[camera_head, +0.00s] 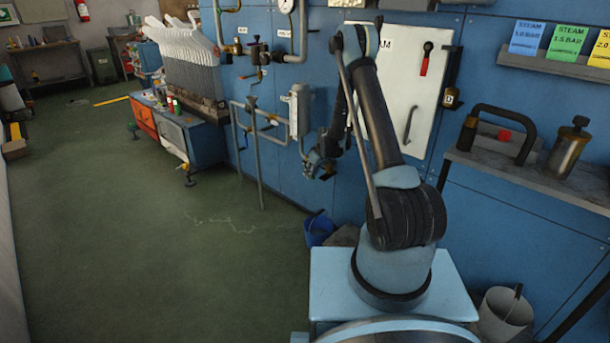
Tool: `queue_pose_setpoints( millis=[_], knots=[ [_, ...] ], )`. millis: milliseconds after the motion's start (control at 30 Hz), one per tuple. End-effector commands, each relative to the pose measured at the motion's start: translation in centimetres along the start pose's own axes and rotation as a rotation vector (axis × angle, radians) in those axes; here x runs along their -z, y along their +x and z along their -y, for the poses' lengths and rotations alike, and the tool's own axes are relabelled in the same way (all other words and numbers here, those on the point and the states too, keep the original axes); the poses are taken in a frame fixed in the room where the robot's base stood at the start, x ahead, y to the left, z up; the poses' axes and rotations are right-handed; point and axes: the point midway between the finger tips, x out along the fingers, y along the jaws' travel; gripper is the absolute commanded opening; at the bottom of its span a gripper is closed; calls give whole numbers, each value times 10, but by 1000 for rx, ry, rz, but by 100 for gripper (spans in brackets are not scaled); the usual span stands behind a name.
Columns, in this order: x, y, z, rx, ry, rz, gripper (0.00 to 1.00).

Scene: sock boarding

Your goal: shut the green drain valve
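My gripper (314,170) is small and dark in the head view, at the end of my arm, which bends over and reaches down to the blue wall. It is low beside the right end of the grey pipework (272,141), just below a pale upright cylinder (299,110). I cannot tell whether it touches any fitting there or whether its fingers are open or shut. No green valve handle can be made out. The area around the fingertips is dark and partly covered by the gripper itself.
A white cabinet door (408,85) with a red-handled lever (425,60) is behind my arm. A blue bucket (319,230) stands on the floor below the gripper. A shelf (530,172) juts out at right. The green floor (130,240) at left is mostly clear.

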Motion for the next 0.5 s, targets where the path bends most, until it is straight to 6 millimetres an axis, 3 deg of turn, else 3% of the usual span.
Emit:
queue_pose_setpoints(
  millis=[333,500],
  knots=[
    [-1,-2,-1,-1,1,2,30],
    [-1,-15,-1,-1,1,2,30]
  ],
)
